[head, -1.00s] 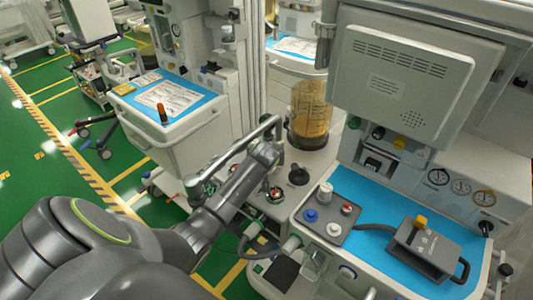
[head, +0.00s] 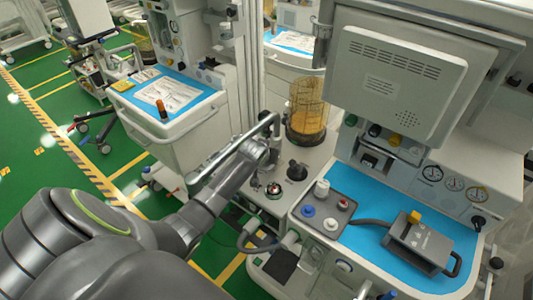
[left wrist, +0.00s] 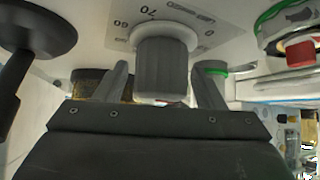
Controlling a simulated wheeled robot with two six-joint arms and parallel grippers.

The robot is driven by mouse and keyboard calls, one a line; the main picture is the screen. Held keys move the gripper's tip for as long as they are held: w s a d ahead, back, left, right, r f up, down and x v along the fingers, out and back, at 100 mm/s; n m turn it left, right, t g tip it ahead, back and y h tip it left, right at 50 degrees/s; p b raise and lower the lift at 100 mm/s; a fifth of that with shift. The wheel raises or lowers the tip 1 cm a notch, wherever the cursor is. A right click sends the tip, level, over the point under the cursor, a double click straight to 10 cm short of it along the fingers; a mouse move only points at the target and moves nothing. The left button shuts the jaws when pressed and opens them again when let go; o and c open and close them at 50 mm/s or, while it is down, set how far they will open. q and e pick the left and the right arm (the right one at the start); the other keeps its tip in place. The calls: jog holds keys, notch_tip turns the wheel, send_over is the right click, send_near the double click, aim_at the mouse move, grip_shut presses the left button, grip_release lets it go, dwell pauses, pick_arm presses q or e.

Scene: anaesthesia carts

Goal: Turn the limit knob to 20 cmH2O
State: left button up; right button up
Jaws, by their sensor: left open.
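The limit knob (left wrist: 163,70), a ribbed grey cylinder with a pale collar, stands out from a white scale plate (left wrist: 120,38) in the left wrist view. The numbers 60 and 70 show on the plate; the 20 mark and the knob's pointer cannot be made out. My left gripper (left wrist: 165,80) is open, with one finger on each side of the knob and gaps showing at both sides. In the head view my left gripper (head: 264,158) is over the cart's left worktop, and I cannot make out the limit knob there. My right gripper is in no view.
A black knob (head: 297,170) and a red-and-green control (head: 273,189) sit close by on the worktop. An amber canister (head: 306,110) stands behind. A metal rail (head: 228,157) runs beside my arm. A blue mat (head: 365,235) carries a small control box and a grey device.

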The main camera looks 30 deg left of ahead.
pick_arm(q)
jog(key=shift+f+n+y+b, duration=0.2)
jog(key=shift+n+y+b, duration=0.3)
jog(key=shift+n+b, duration=0.35)
jog(key=n+g+y+b, duration=0.1)
jog(key=n+b, duration=0.1)
jog(key=b, duration=0.1)
jog(key=shift+a+y, duration=0.1)
jog(key=shift+y, duration=0.3)
jog(key=w+r+v, duration=0.1)
jog(key=v, duration=1.7)
jog(key=s+f+m+g+h, duration=0.1)
jog(key=s+f+m, duration=0.1)
jog(key=s+f, duration=0.5)
jog(key=s+a+f+m+g+h+p, duration=0.1)
jog(key=s+f+m+g, duration=0.1)
jog(key=s+f, duration=0.6)
jog(key=s, duration=0.4)
jog(key=shift+s, duration=0.4)
jog(key=shift+f+m, duration=0.25)
